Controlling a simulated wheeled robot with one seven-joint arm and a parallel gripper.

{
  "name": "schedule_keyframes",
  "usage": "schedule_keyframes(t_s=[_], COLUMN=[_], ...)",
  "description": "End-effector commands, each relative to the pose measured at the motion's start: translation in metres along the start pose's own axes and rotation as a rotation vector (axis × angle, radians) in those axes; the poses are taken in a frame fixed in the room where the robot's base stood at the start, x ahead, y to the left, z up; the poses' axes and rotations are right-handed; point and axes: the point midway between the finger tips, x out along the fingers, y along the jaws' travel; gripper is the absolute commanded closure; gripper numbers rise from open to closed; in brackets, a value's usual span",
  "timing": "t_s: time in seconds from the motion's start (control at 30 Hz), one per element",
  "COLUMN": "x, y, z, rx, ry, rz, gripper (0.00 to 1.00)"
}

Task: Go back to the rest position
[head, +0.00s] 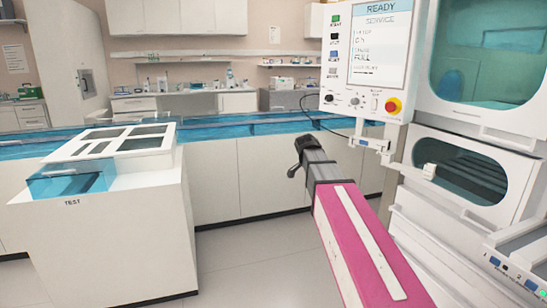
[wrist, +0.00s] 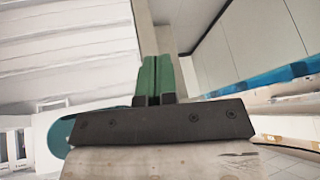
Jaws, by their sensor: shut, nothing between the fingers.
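My gripper (wrist: 157,76) shows in the wrist view with its two green fingers side by side, shut and empty. In the head view my pink and grey arm reaches forward from the bottom right, and its dark end stands over the open floor, left of the white machine (head: 425,235). It appears apart from the machine and the cabinets. The fingertips are hard to make out in the head view.
A control panel (head: 376,45) reading READY, with a red and yellow button (head: 393,105), is above and right of my arm. A white TEST counter (head: 110,245) with a blue drawer (head: 70,181) stands left. A blue track (head: 240,130) runs behind. The floor (head: 260,260) between is clear.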

Motion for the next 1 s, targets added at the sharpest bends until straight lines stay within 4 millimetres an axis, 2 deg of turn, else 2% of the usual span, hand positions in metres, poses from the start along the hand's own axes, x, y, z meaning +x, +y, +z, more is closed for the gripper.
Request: schedule_keyframes(t_s=[0.03, 0.2, 0.5, 0.7, 0.8, 1.0], x=[0.017, 0.063, 0.124, 0.149, 0.156, 0.162], y=[0.018, 0.061, 0.143, 0.197, 0.217, 0.237], z=[0.017, 0.063, 0.143, 0.194, 0.212, 0.231], rx=[-0.061, -0.274, -0.622, -0.827, -0.903, -0.983], ry=[-0.030, -0.132, -0.317, -0.430, -0.472, -0.511], rz=[0.011, 0.020, -0.015, -0.073, -0.103, -0.141], gripper=[1.00, 1.00, 1.00, 1.00, 1.00, 1.00])
